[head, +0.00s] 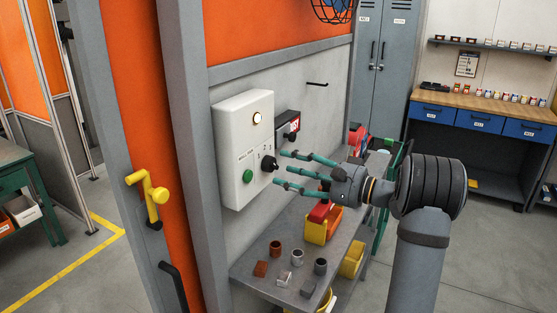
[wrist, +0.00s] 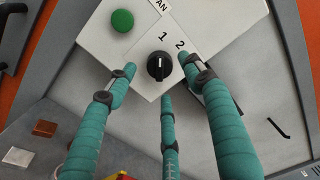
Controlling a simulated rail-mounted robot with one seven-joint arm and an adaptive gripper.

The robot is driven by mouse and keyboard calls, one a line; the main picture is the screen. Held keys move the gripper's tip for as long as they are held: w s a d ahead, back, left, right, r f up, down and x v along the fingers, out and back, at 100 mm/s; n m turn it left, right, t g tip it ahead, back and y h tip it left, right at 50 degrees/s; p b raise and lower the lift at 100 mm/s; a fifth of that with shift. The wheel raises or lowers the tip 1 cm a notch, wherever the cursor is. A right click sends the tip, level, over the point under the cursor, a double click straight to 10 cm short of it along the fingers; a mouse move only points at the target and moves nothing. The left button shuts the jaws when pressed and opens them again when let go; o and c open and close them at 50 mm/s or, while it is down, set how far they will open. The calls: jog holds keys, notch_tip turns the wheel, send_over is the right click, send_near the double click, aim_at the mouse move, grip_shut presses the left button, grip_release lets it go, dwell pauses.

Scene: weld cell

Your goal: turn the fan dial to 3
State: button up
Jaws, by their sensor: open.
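The fan dial is a black knob (head: 268,164) low on the right of a white control box (head: 232,120) on the wall. In the wrist view the dial (wrist: 160,67) has a white pointer line aimed up, roughly at the printed 1; a 2 stands to its right. My gripper (head: 282,170) has three teal fingers, spread open. In the wrist view my gripper (wrist: 161,78) has its fingertips around the dial, left, right and below, with visible gaps.
A green button (wrist: 122,20) sits beside the dial, and a lit lamp (head: 257,118) is above. A dark box with a red label (head: 292,126) is just right of the control box. Below is a grey bench (head: 245,274) with cups, blocks and bins.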

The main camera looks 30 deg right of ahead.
aim_at(276, 166)
jog(key=shift+a+p+x, duration=0.2)
jog(key=shift+p+x, duration=0.2)
jog(key=shift+x, duration=0.85)
jog(key=shift+w+a, duration=0.15)
jog(key=shift+w, duration=0.3)
jog(key=shift+c, duration=0.6)
jog(key=c, duration=1)
